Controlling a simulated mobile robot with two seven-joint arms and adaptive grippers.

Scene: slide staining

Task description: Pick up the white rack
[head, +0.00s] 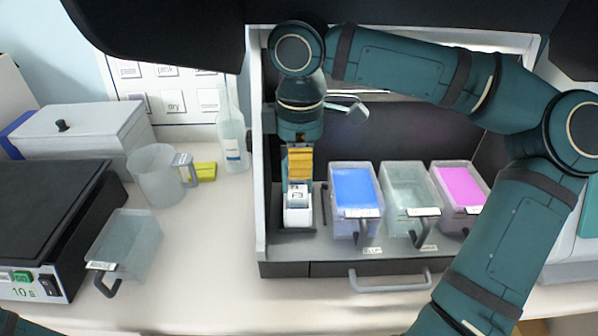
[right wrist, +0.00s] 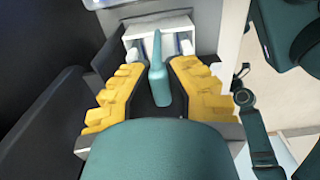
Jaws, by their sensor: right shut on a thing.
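The white rack (head: 298,214) stands at the left end of the grey tray floor inside the open-fronted cabinet. My right gripper (head: 299,182) points down onto it from above and is shut on its upper part. In the right wrist view the rack (right wrist: 143,36) lies just beyond the yellow-padded fingers of the right gripper (right wrist: 158,72). An upright teal piece stands between the fingers there and hides part of the rack. I cannot tell whether the rack's base touches the floor. My left gripper is not in view.
Right of the rack stand tubs with blue (head: 355,187), pale (head: 410,192) and magenta (head: 459,186) contents. The cabinet's side wall (head: 258,190) is close on the left. Outside are a bottle (head: 231,140), a beaker (head: 153,174) and an empty tub (head: 128,243). The front counter is mostly clear.

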